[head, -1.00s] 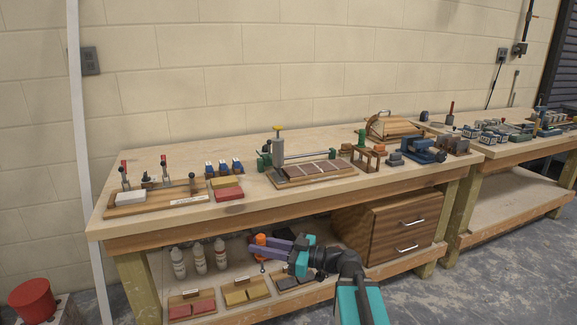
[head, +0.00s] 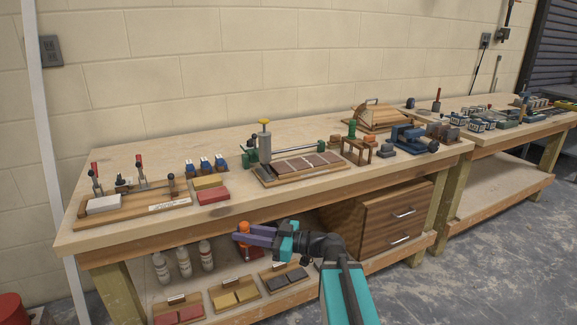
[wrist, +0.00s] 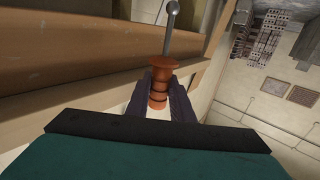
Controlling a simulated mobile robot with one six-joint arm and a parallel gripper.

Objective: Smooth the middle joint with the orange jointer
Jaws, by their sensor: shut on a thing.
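My gripper (head: 259,236) is shut on the orange jointer (head: 243,229) in front of the workbench's front edge, just below the level of the top. In the wrist view the orange jointer (wrist: 160,84) sits between the two dark fingers, with a grey metal rod ending in a ball beyond its collar. The board with the brown bricks and pale joints (head: 301,165) lies on the bench top, up and to the right of my gripper. The middle joint is among those pale lines and is too small to judge.
A grey post with a yellow top (head: 265,141) stands at the board's left end. A small wooden stand (head: 357,150) is to its right. Clamps on a wooden base (head: 130,208) and red and yellow blocks (head: 213,196) are at left. White bottles (head: 184,262) stand on the lower shelf.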

